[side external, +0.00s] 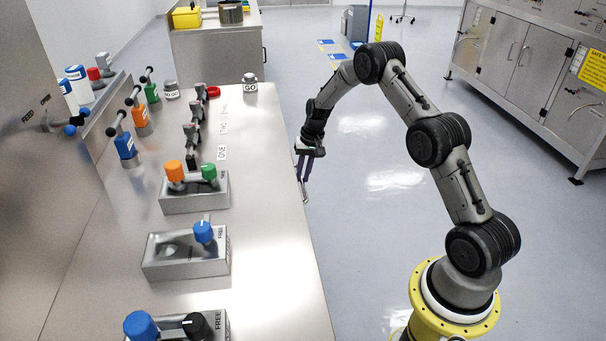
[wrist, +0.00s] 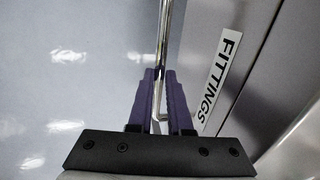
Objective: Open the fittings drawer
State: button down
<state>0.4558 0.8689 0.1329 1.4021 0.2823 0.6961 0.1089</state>
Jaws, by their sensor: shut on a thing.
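In the wrist view, the purple fingers of my gripper (wrist: 160,95) are closed around a thin chrome bar handle (wrist: 165,45), which runs up and away between them. The label FITTINGS (wrist: 221,80) is on the grey drawer front (wrist: 245,85) beside the handle. In the side external view, my gripper (side external: 303,180) hangs down just off the right edge of the steel bench, with a bit of the handle (side external: 304,195) at its fingertips. The drawer front itself is hidden there by the bench top, and I cannot tell how far out the drawer is.
The steel bench top (side external: 275,260) carries several blocks with coloured knobs, such as the block with the orange and green knobs (side external: 195,199), and a row of levers. A GO cylinder (side external: 250,83) stands near the far edge.

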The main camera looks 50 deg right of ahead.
jog(key=shift+d, duration=0.1)
jog(key=s+d, duration=2)
jog(key=shift+s, duration=0.2)
jog(key=shift+d, duration=0.1)
jog(key=c, duration=0.8)
grip_release()
jog(key=shift+c, duration=0.2)
jog(key=shift+r, duration=0.1)
notch_tip(320, 180, up, 14)
jog(key=s+d, duration=0.1)
jog(key=d, duration=0.1)
jog(key=shift+s+f, duration=0.25)
jog(key=shift+s, duration=0.15)
jog(key=shift+a, duration=0.1)
